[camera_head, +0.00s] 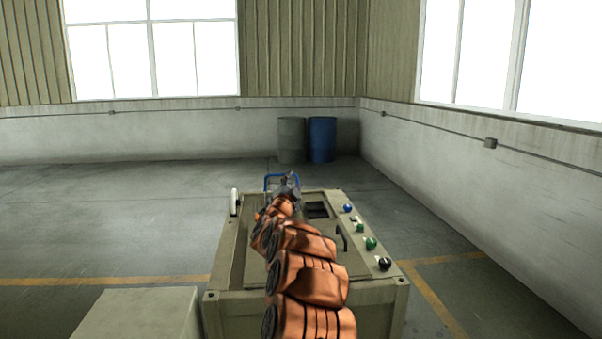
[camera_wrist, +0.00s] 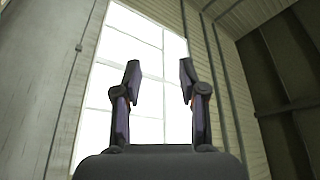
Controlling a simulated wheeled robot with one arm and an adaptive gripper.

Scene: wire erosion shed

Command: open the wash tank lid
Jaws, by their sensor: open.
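The wash tank (camera_head: 300,312) is a beige box straight in front of me. Its lid (camera_head: 254,272) looks like the flat beige panel on top, largely hidden behind my orange arm. A blue bar-shaped handle (camera_head: 281,176) stands up at the tank's far edge. My gripper (camera_head: 289,181) is at the far end of the arm, close to this blue handle; whether they touch I cannot tell. In the wrist view my gripper (camera_wrist: 159,85) has its two fingers apart with nothing between them. That view faces a window and wall, with no tank in sight.
Several round knobs, one of them green (camera_head: 371,243), line the tank's right side. A dark square opening (camera_head: 317,210) is in the top. A low beige box (camera_head: 138,315) stands at front left. A grey drum (camera_head: 291,140) and a blue drum (camera_head: 322,140) stand by the back wall. The left floor is clear.

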